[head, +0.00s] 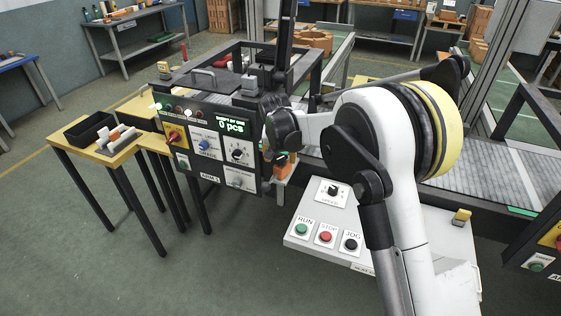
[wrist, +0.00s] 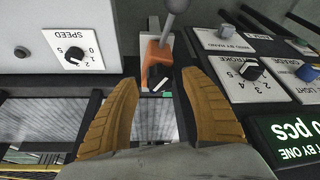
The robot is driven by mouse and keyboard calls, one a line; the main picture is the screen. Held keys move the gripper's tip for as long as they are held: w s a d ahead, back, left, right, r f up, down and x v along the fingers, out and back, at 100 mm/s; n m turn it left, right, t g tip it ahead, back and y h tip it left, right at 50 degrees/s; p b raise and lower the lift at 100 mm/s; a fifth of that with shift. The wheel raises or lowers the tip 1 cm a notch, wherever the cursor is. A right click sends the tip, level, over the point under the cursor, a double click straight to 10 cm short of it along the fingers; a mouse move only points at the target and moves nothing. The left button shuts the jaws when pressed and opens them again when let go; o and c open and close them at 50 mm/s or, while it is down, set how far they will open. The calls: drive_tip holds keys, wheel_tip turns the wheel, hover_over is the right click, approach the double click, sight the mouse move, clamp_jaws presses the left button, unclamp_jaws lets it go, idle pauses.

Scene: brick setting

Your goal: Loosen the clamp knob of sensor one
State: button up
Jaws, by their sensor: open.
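In the wrist view my gripper (wrist: 160,82) is open and empty, with one ribbed yellow-brown finger at each side. An orange part (wrist: 156,58) shows beyond and between the fingertips, on a pale mount, with a small black-and-white piece at its near end. I cannot tell for sure whether it is sensor one or its clamp knob; no label is readable on it. A grey rod with a rounded end (wrist: 173,7) rises at its far side. In the head view my wrist hides most of the gripper, and a small orange patch (head: 281,162) shows just below it.
The control panel (wrist: 268,70) with its dials stands close on the right in the wrist view. A SPEED dial plate (wrist: 73,50) is on the left. In the head view, the RUN/STOP/JOG box (head: 327,233) stands below my arm and the conveyor (head: 474,185) is at right.

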drive_tip(key=shift+w+f, duration=0.2)
drive_tip(key=shift+f, duration=0.15)
drive_tip(key=c, duration=1.2)
